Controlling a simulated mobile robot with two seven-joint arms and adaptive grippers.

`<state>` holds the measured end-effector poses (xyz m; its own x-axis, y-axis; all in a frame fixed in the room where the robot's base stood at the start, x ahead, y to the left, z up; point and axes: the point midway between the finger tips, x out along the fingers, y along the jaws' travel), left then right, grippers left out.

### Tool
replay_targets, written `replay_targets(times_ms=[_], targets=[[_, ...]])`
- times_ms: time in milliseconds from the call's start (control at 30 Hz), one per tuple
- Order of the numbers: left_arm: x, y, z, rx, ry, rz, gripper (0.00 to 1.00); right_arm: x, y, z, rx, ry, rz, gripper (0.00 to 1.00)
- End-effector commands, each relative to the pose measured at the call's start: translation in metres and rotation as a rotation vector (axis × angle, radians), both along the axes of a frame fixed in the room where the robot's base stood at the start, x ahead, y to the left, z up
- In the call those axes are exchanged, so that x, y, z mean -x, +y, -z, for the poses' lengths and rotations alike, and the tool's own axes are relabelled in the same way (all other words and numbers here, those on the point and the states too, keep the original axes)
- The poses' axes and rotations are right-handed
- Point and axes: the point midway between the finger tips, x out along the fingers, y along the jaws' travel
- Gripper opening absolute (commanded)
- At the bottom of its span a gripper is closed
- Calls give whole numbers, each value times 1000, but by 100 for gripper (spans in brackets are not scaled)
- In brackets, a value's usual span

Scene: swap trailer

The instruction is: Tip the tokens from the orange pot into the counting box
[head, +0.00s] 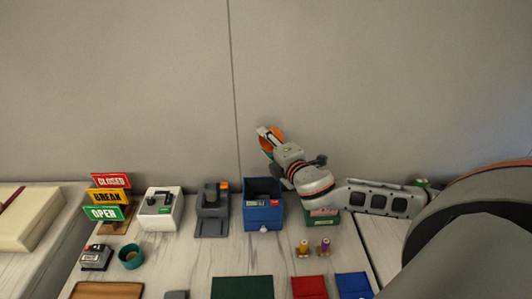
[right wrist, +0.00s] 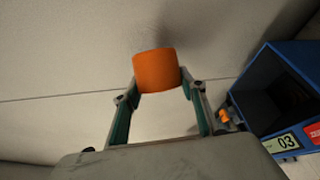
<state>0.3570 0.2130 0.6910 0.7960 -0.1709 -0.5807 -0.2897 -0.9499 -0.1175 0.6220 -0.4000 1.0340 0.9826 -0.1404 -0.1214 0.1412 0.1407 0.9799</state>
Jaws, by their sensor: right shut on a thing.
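The orange pot (head: 274,136) is held up in front of the wall, above the blue box. It also shows in the right wrist view (right wrist: 156,69), between the two fingertips. My right gripper (head: 266,141) is shut on the pot. The pot looks tilted in the head view; whether tokens are inside cannot be seen. The blue open-topped box (head: 263,216), seemingly the counting box, stands on the table below. In the right wrist view the box (right wrist: 291,95) is at the right, apart from the pot, with a label 03 and a dark interior. My left gripper is not in view.
A grey device (head: 212,212) stands left of the blue box, and a white box (head: 161,208) is further left. Small signs (head: 107,197) and a green cup (head: 131,257) are at the left.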

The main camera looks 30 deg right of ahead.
Motion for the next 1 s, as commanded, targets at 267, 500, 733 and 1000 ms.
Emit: replay_targets(times_ms=[267, 500, 733, 1000], targets=[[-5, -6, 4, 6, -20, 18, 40, -2, -1, -24, -253, 53, -6, 20], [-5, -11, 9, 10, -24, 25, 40, 5, 5, -38, -426, 109, -11, 20], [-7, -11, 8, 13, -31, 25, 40, 9, 9, -44, -504, 137, -12, 20], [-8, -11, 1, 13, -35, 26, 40, 8, 0, -62, -706, 184, -11, 20]])
